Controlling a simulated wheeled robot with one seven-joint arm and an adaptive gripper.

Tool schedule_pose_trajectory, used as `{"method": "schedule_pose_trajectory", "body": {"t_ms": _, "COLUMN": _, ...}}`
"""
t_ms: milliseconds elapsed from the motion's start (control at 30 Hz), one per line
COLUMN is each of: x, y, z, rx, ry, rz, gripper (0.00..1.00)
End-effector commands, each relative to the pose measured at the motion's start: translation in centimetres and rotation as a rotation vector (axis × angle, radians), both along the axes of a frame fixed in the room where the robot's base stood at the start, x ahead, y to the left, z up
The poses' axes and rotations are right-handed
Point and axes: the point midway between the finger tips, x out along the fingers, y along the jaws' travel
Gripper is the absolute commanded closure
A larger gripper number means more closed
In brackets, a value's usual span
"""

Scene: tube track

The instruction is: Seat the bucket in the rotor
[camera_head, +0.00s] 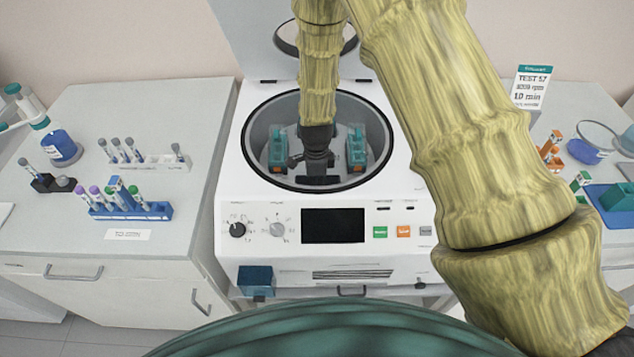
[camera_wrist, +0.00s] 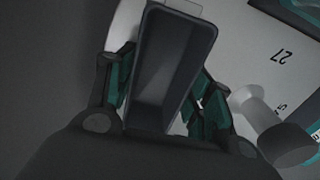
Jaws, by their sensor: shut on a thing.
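My gripper (camera_head: 318,160) reaches down into the open bowl of the centrifuge (camera_head: 262,178). In the wrist view my gripper (camera_wrist: 165,105) is shut on a dark grey bucket (camera_wrist: 172,70), a rectangular open-topped box, with green pads on both sides of it. The bucket's dark edge (camera_head: 318,180) shows just below my gripper in the head view. The rotor (camera_wrist: 240,40) is a light grey piece beside and beneath the bucket, marked with numbers such as 27. Two teal buckets (camera_head: 278,150) (camera_head: 356,148) sit in the bowl left and right of my gripper. Whether the held bucket touches the rotor is hidden.
The centrifuge lid (camera_head: 262,50) stands open behind the bowl. A blue tube rack (camera_head: 130,210) and a white rack (camera_head: 150,162) stand on the left bench. A blue tray (camera_head: 615,197) lies on the right bench. A dark blue box (camera_head: 255,281) is at the centrifuge's front left.

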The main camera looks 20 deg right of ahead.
Motion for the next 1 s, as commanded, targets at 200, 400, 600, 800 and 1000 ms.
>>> {"method": "schedule_pose_trajectory", "body": {"t_ms": 200, "x": 0.00, "y": 0.00, "z": -0.04, "rx": 0.000, "ry": 0.000, "rz": 0.000, "gripper": 0.45}}
{"method": "schedule_pose_trajectory", "body": {"t_ms": 400, "x": -0.02, "y": 0.00, "z": -0.05, "rx": 0.000, "ry": 0.000, "rz": 0.000, "gripper": 0.23}}
{"method": "schedule_pose_trajectory", "body": {"t_ms": 600, "x": -0.04, "y": 0.00, "z": -0.08, "rx": 0.000, "ry": 0.001, "rz": 0.000, "gripper": 0.23}}
{"method": "schedule_pose_trajectory", "body": {"t_ms": 800, "x": -0.04, "y": 0.00, "z": -0.07, "rx": 0.000, "ry": 0.001, "rz": 0.000, "gripper": 0.23}}
{"method": "schedule_pose_trajectory", "body": {"t_ms": 1000, "x": -0.02, "y": 0.00, "z": 0.12, "rx": 0.000, "ry": 0.000, "rz": -0.001, "gripper": 0.23}}
